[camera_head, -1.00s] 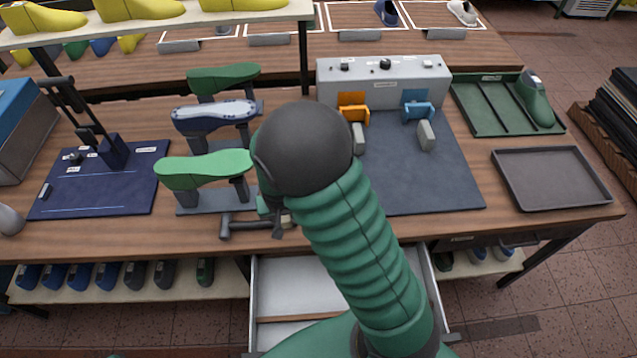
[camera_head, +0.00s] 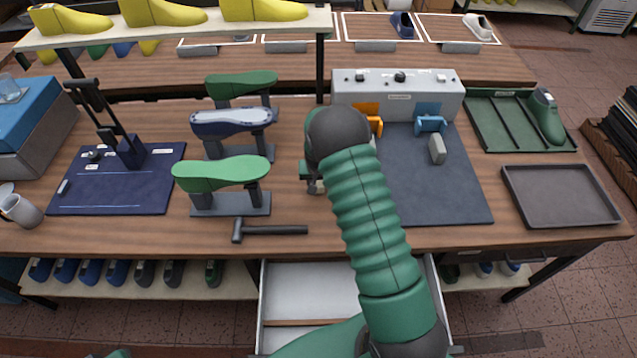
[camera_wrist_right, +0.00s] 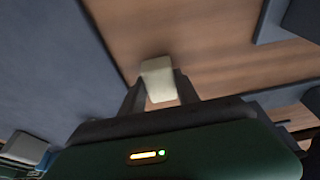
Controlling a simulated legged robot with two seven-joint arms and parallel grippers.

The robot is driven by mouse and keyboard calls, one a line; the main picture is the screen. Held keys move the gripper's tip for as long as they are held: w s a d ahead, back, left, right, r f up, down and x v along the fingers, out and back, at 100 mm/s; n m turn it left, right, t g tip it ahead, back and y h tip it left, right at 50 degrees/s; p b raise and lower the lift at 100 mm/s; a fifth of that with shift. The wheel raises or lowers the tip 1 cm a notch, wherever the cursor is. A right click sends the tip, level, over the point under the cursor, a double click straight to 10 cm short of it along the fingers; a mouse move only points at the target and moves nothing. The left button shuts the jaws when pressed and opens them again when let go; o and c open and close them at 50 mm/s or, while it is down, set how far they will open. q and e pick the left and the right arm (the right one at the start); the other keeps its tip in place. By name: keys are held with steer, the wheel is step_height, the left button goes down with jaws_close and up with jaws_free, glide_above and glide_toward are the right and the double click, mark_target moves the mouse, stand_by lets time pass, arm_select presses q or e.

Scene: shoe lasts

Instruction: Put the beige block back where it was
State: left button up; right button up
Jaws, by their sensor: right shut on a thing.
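My right gripper (camera_head: 314,187) is low over the wooden table, between the green shoe last's stand and the dark grey mat (camera_head: 440,195). My arm covers part of it in the head view. In the right wrist view the beige block (camera_wrist_right: 158,80) sits between the fingers of the right gripper (camera_wrist_right: 160,92), which are shut on it. Bare wood shows beyond the block, with the mat's edge to the left. Whether the block touches the table I cannot tell. My left gripper is out of view.
A hammer (camera_head: 270,231) lies near the table's front edge. Shoe lasts on stands (camera_head: 230,203) are left of my arm. A grey block (camera_head: 437,149) stands near the blue clamp (camera_head: 431,123). An empty tray (camera_head: 560,196) is at the right. An open drawer (camera_head: 305,290) is below.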

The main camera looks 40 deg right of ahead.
steer(key=shift+a+f, duration=0.25)
steer(key=shift+f, duration=0.6)
steer(key=shift+d+f, duration=0.15)
steer(key=shift+f, duration=0.1)
steer(key=o, duration=1.2)
steer(key=shift+s+d, duration=0.1)
steer(key=shift+d, duration=0.1)
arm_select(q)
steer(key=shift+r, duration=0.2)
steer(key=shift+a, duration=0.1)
arm_select(e)
steer(key=shift+a, duration=0.1)
